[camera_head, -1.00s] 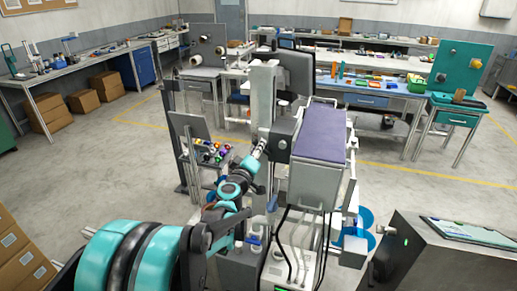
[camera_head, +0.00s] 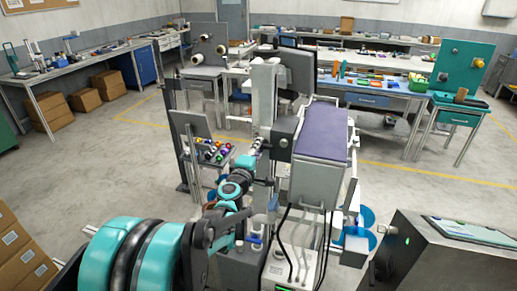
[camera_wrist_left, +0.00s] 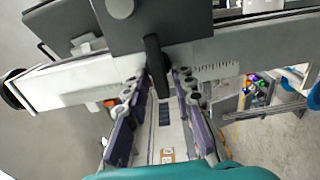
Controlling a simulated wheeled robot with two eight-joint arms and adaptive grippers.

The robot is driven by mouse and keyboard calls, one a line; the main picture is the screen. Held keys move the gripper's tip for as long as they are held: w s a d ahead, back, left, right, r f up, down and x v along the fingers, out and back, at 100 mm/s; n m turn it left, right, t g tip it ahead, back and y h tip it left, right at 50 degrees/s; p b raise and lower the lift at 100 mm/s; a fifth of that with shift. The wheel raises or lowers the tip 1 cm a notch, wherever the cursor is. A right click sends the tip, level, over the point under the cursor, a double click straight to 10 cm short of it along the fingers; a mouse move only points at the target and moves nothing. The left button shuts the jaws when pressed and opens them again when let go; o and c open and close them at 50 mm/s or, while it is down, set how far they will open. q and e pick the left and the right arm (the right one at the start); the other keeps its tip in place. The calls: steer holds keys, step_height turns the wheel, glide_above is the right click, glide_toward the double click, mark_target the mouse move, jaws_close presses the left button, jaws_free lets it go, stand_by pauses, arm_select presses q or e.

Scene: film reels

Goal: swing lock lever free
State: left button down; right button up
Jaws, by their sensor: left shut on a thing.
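The lock lever (camera_wrist_left: 156,68) is a short black handle hanging from a dark block (camera_wrist_left: 160,25) with a round knob, in the left wrist view. The block sits across a pale bar with ruler-like marks (camera_wrist_left: 215,72). My left gripper (camera_wrist_left: 160,88) has its two purple-padded fingers on either side of the lever and is shut on it. In the head view my left gripper (camera_head: 263,146) reaches up to the dark block on the machine's column (camera_head: 264,95), and the lever is too small to make out there. My right gripper is in neither view.
A grey box with a purple top (camera_head: 322,130) stands just right of the column, with cables below. A tilted panel (camera_head: 194,125) and a shelf of coloured small parts (camera_head: 217,152) stand to the left. A dark cabinet (camera_head: 420,262) is at lower right. Floor to the left is open.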

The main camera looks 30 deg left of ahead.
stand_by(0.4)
arm_select(q)
steer(key=c, duration=1.5)
jaws_free()
steer(key=shift+c, duration=0.2)
steer(key=shift+s, duration=0.1)
steer(key=v, duration=1.1)
steer(key=shift+s+d, duration=0.2)
steer(key=shift+s, duration=0.2)
steer(key=shift+f, duration=0.1)
